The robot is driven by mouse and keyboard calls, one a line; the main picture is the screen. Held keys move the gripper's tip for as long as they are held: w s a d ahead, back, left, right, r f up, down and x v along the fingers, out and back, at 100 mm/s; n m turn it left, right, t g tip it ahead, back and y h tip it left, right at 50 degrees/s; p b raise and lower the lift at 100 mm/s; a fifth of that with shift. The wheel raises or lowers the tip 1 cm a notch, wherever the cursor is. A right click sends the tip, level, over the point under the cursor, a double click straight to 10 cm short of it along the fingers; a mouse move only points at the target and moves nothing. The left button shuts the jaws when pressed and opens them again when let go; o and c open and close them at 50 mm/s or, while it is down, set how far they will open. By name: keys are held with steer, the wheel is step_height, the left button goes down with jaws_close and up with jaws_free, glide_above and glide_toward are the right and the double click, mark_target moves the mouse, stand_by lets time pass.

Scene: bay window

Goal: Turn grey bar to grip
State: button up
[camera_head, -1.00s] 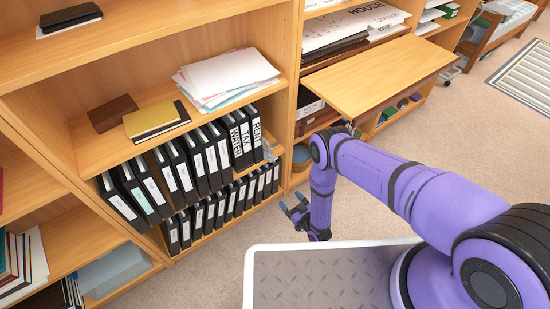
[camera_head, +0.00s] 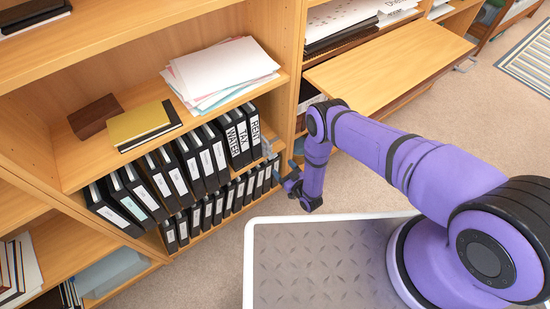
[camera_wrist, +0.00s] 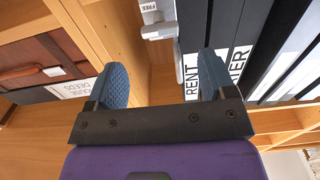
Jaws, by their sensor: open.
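The grey bar (camera_wrist: 160,31) shows at the top centre of the wrist view, a pale grey piece with a small plate marked FREE. It sits beside the RENT binder (camera_wrist: 190,68). In the head view a small grey piece (camera_head: 267,149) at the right end of the upper binder row appears to be the same thing. My gripper (camera_wrist: 164,70) is open, with its two blue fingers apart and nothing between them. The bar lies beyond the fingertips, roughly in line with the gap. In the head view my gripper (camera_head: 287,174) is just right of the binders.
Black binders (camera_head: 190,165) fill two low rows in the wooden shelf. A shelf upright (camera_wrist: 118,30) stands left of the bar in the wrist view. Papers (camera_head: 222,72) and books (camera_head: 143,125) lie on the shelf above. A wooden leaf (camera_head: 390,65) juts out at right.

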mark_target(271, 155)
steer(key=x, duration=0.6)
steer(key=shift+w, duration=0.2)
steer(key=shift+a, duration=0.15)
steer(key=c, duration=0.9)
steer(key=shift+c, duration=0.2)
